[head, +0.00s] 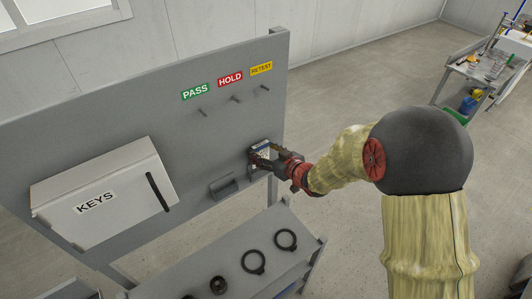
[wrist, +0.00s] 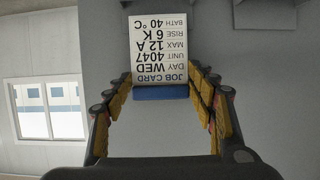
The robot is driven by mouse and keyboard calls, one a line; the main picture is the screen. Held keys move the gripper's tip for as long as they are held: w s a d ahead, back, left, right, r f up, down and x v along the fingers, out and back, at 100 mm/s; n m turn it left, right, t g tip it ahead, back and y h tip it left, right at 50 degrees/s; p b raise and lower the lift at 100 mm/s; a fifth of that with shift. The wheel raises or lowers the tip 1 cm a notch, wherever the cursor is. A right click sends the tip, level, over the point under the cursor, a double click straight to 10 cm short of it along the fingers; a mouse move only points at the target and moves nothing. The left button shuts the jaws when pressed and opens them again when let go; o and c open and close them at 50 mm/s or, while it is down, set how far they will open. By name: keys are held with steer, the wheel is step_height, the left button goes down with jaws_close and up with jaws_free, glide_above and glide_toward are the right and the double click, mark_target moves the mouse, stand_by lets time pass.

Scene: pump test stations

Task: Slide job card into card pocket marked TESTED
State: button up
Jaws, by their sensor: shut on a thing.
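The job card (wrist: 158,50) is white with black print and a blue strip (wrist: 160,92) along one edge. It appears upside down in the wrist view, between the fingers of my gripper (wrist: 160,82). In the head view, my gripper (head: 262,160) is shut on the card (head: 261,147) near the right end of the grey board. A grey card pocket (head: 222,188) is on the board, left of and below my gripper. A grey pocket-like shape (wrist: 265,14) shows at the top right in the wrist view. I see no TESTED marking; the board directly behind my gripper is partly hidden.
A white KEYS cabinet (head: 105,195) juts from the board at left. Pegs (head: 235,98) under the PASS, HOLD and RETEST labels stick out above my gripper. A grey rack (head: 235,265) with black rings stands below. The floor at right is open.

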steer(key=shift+f+b, duration=1.9)
steer(key=shift+f, duration=0.85)
steer(key=o, duration=1.2)
